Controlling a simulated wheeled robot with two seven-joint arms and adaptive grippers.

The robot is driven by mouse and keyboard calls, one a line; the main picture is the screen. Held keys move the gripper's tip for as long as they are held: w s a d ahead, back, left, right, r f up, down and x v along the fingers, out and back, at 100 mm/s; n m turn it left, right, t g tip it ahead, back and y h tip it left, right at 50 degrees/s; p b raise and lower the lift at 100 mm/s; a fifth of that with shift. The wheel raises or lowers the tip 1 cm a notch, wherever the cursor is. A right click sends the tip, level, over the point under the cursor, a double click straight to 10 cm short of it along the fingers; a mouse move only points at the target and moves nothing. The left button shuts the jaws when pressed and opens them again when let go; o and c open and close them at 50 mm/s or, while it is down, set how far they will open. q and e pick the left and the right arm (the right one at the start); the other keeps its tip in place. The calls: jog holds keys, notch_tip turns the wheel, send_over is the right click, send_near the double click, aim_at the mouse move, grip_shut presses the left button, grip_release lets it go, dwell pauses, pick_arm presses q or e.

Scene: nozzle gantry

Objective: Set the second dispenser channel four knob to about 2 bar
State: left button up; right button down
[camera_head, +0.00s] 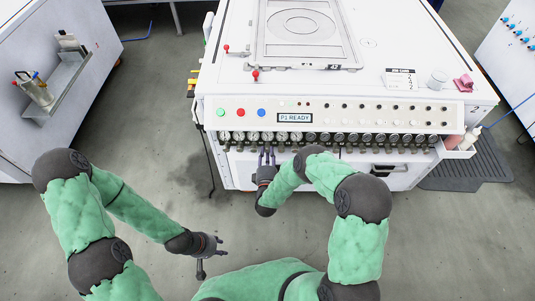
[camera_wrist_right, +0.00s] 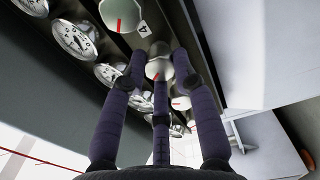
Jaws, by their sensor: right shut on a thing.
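My right gripper (camera_head: 267,152) reaches up to the row of gauges and knobs on the white machine's front. In the right wrist view its three fingers (camera_wrist_right: 158,78) are closed around a pale round knob (camera_wrist_right: 158,68) with a red mark. A label "4" (camera_wrist_right: 143,29) lies between this knob and another pale knob (camera_wrist_right: 122,14); I cannot tell which one it belongs to. Gauges (camera_wrist_right: 74,38) with white dials run beside the knobs; their readings are too small to read. My left gripper (camera_head: 219,246) hangs empty over the floor, its fingers apart.
The machine's panel (camera_head: 295,118) reads "P1 READY" and has coloured buttons. Bottles stand in a side holder (camera_head: 458,150) at its right end. A white cabinet with a shelf (camera_head: 65,85) stands at left. The grey floor (camera_head: 150,140) between is clear.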

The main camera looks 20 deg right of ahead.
jog(key=c, duration=1.1)
grip_release()
jog(key=shift+w+a+r, duration=0.2)
jog(key=shift+w+a, duration=0.05)
jog(key=shift+a, duration=0.05)
jog(key=shift+o, duration=0.6)
jog(key=shift+s+f, duration=0.1)
jog(key=shift+f, duration=0.05)
jog(key=shift+s+a+f, duration=0.1)
jog(key=shift+s, duration=0.5)
jog(key=v, duration=1)
jog(key=shift+s, duration=0.35)
jog(key=shift+a, duration=0.1)
